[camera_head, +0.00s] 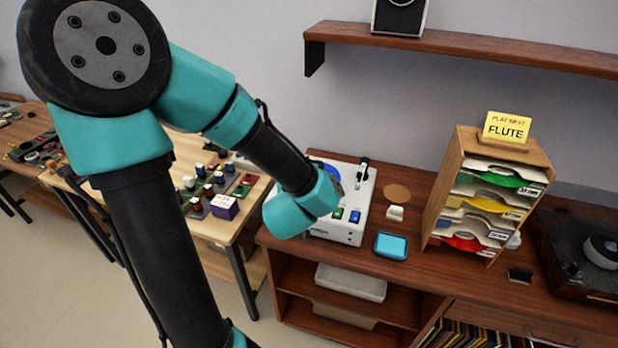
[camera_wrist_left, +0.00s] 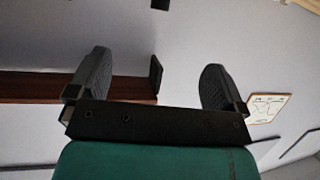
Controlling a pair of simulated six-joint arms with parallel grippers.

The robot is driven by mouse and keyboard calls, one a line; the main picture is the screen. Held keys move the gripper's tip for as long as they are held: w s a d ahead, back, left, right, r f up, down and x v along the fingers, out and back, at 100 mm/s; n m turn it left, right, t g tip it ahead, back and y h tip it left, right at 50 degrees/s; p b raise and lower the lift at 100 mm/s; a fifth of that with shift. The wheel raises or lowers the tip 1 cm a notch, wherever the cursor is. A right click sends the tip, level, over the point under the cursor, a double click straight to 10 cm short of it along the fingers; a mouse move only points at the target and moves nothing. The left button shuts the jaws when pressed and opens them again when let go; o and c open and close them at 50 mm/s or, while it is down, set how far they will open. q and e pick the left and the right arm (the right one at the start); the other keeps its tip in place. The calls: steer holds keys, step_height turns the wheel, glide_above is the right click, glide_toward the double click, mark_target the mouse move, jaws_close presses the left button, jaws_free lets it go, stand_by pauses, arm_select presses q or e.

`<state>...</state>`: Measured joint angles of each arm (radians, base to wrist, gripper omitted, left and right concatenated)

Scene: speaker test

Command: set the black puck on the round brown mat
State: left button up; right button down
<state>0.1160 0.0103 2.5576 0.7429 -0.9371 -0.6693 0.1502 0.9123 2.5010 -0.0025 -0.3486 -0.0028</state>
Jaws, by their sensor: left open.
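The round brown mat (camera_head: 397,193) lies flat on the dark wooden cabinet, behind a small white block, and looks bare. My right gripper is not in view.
A white device (camera_head: 345,232) with buttons stands left of the mat, and a blue tray (camera_head: 391,246) lies in front. A wooden sorter (camera_head: 452,185) with a "FLUTE" sign stands right of the mat. A wall shelf (camera_head: 470,45) runs above. Left is a cluttered table.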

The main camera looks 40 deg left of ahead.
arm_select(q)
steer(key=w+d+r+m+g+h, duration=0.25)
steer(key=w+m+h, duration=0.75)
steer(key=w+m, duration=0.5)
steer(key=s+a+r+m+g+y, duration=0.2)
steer(key=a+r+m+g, duration=0.4)
steer(key=a, duration=0.6)
steer(key=shift+r+m+g, duration=0.3)
steer(key=shift+r+g, duration=0.15)
steer(key=shift+g, duration=0.7)
step_height(320, 180, down, 12)
steer(key=shift+f, duration=0.15)
